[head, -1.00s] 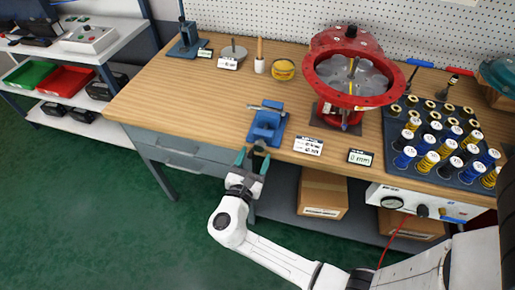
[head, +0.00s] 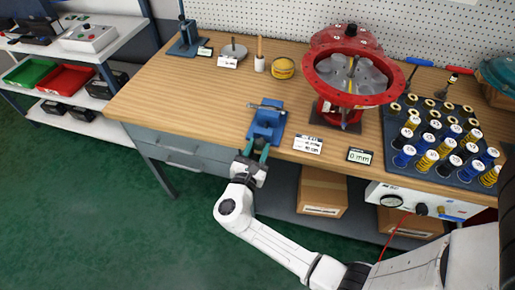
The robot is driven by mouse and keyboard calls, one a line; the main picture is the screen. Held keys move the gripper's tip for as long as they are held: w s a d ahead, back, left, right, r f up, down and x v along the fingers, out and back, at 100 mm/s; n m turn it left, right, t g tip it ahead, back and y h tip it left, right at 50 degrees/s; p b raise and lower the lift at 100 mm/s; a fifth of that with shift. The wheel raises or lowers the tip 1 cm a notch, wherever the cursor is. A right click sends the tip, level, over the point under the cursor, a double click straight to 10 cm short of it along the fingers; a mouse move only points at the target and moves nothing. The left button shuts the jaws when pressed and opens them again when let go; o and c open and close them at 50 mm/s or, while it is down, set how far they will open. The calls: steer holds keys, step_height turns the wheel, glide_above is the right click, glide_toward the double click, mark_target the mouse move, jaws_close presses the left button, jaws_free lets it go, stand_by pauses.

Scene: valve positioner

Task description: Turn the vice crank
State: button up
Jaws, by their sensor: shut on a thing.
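A small blue vice (head: 267,121) stands at the front edge of the wooden workbench, with a grey bar across its top. My gripper (head: 257,150) is at the bench's front edge, just below and in front of the vice. Its two dark green fingers are shut on the vice crank, one on each side. The crank itself is mostly hidden between the fingers, so its angle cannot be told.
A red round valve assembly (head: 352,75) stands right of the vice. Small displays (head: 308,144) lie between them near the edge. A dark tray (head: 440,160) of springs and spools is at right. The wooden bench top (head: 190,95) is clear left of the vice. Cardboard boxes (head: 322,195) sit below.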

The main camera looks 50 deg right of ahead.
steer(key=c, duration=0.3)
steer(key=shift+c, duration=0.2)
steer(key=shift+f+m+b, duration=0.15)
steer(key=shift+m+b, duration=0.8)
steer(key=shift+m, duration=0.15)
steer(key=m+b, duration=0.2)
steer(key=m, duration=0.1)
steer(key=shift+s+b, duration=0.1)
steer(key=shift+b, duration=0.3)
steer(key=m+b, duration=0.4)
steer(key=m, duration=0.1)
steer(key=shift+f+m, duration=0.1)
steer(key=shift+m, duration=0.2)
steer(key=shift+m+y+b, duration=0.3)
steer(key=shift+m+b, duration=1.1)
steer(key=shift+b, duration=0.1)
